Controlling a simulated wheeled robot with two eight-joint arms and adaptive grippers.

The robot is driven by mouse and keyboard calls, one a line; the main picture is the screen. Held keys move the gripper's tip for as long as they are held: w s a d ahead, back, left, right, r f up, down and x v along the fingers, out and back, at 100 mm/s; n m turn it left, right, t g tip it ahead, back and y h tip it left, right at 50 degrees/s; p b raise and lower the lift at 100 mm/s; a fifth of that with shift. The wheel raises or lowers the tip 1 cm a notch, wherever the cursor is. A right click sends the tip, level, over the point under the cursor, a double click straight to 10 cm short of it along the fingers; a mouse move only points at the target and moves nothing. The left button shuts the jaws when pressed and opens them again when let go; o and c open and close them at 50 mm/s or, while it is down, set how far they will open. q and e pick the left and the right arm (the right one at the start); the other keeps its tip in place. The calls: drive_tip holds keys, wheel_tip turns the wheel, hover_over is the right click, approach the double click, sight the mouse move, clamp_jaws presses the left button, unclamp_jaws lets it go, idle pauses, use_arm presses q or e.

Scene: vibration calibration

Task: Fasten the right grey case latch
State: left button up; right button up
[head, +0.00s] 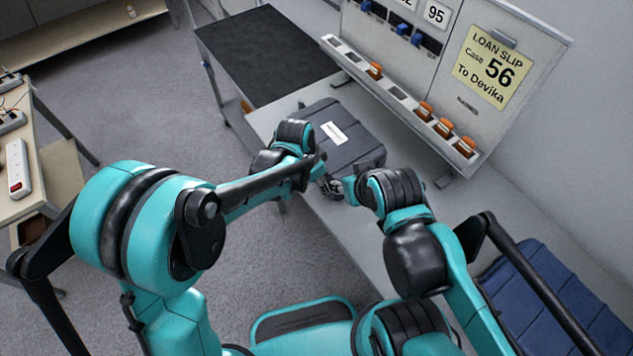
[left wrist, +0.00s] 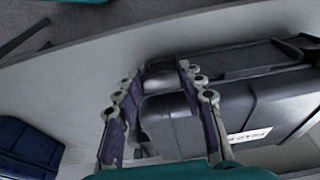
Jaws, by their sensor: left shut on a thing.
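The dark grey case (head: 352,150) stands closed on the light bench, with a white label on its lid. It also shows in the left wrist view (left wrist: 185,125), where its lid and one end are visible. My left gripper (left wrist: 157,76) has one finger on each side of a small grey piece at the case's edge, which looks like the right latch (left wrist: 161,75). The fingers partly cover it, so its exact position is unclear. In the head view the two wrists meet close to the case's front edge. My right arm's wrist (head: 392,190) is there, but its fingers cannot be made out.
A blue padded item (head: 555,290) lies at the right. A slotted rack (head: 400,100) with orange-capped vials and a sign board (head: 510,50) stand behind the case. A dark mat (head: 262,52) lies beyond. A power strip (head: 17,168) is on the left table.

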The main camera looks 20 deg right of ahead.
use_arm(q)
drive_tip(key=shift+w+d+r+g+y, duration=0.15)
drive_tip(key=shift+d+g+y, duration=0.15)
drive_tip(key=shift+y, duration=0.3)
drive_tip(key=shift+w+d+r+g+y, duration=0.1)
drive_tip(key=shift+d+g+y, duration=0.1)
drive_tip(key=shift+d+y, duration=0.3)
drive_tip(key=shift+a+y, duration=0.1)
drive_tip(key=shift+y, duration=0.6)
drive_tip(key=o, duration=1.2)
drive_tip(key=shift+c, duration=0.2)
wheel_tip(320, 180, up, 12)
drive_tip(key=d, duration=0.1)
drive_tip(key=shift+w, duration=0.2)
